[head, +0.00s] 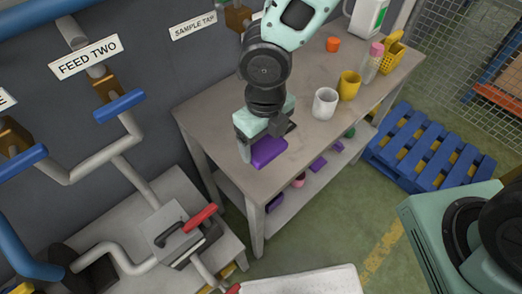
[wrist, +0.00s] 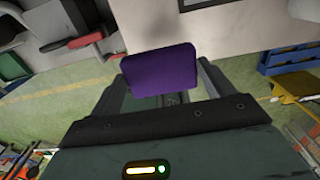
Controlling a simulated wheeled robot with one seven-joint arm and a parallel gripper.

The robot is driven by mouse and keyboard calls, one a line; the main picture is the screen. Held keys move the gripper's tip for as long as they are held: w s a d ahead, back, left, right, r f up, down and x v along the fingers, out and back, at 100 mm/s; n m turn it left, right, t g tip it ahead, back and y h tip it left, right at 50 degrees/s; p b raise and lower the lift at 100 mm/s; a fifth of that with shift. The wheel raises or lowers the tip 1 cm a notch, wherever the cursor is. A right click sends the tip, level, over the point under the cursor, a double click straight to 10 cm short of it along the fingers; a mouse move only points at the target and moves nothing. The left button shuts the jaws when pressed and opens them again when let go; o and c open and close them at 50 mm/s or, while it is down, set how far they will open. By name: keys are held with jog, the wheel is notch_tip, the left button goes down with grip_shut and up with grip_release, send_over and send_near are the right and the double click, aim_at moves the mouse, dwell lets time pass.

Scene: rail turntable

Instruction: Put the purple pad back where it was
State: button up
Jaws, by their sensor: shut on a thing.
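The purple pad (head: 268,152) is a flat block in my gripper (head: 265,138), over the front left part of the grey workbench (head: 210,120). In the wrist view the pad (wrist: 160,72) sits between the two fingers, its broad purple face toward the camera. My gripper is shut on it. One finger shows at the pad's left in the head view; the other is mostly hidden. I cannot tell whether the pad touches the bench top. Its former place is not marked in these frames.
A white mug (head: 325,103), a yellow mug (head: 349,86), an orange cup (head: 333,44) and a yellow basket (head: 390,58) stand farther right on the bench. Several small items, some purple, lie on its lower shelf (head: 285,212). Pipes with blue handles (head: 119,106) are left; a blue pallet (head: 425,145) lies right.

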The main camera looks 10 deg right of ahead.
notch_tip(320, 180, down, 10)
jog(key=shift+r+b, duration=0.15)
jog(key=shift+b, duration=0.15)
jog(key=o, duration=0.8)
notch_tip(320, 180, up, 12)
jog(key=shift+r+p, duration=0.1)
jog(key=shift+p, duration=0.55)
jog(key=s+d+r+m, duration=0.2)
jog(key=s+r+m, duration=0.1)
jog(key=m, duration=0.8)
jog(key=s+d+r+m, duration=0.3)
jog(key=s+r+m, duration=0.1)
jog(key=m, duration=0.8)
jog(key=s+d+r+m, duration=0.3)
jog(key=s+r+m, duration=0.1)
jog(key=m, duration=0.8)
jog(key=shift+s+d+r+y, duration=0.1)
jog(key=shift+s+r+y, duration=0.1)
jog(key=shift+r+y, duration=0.1)
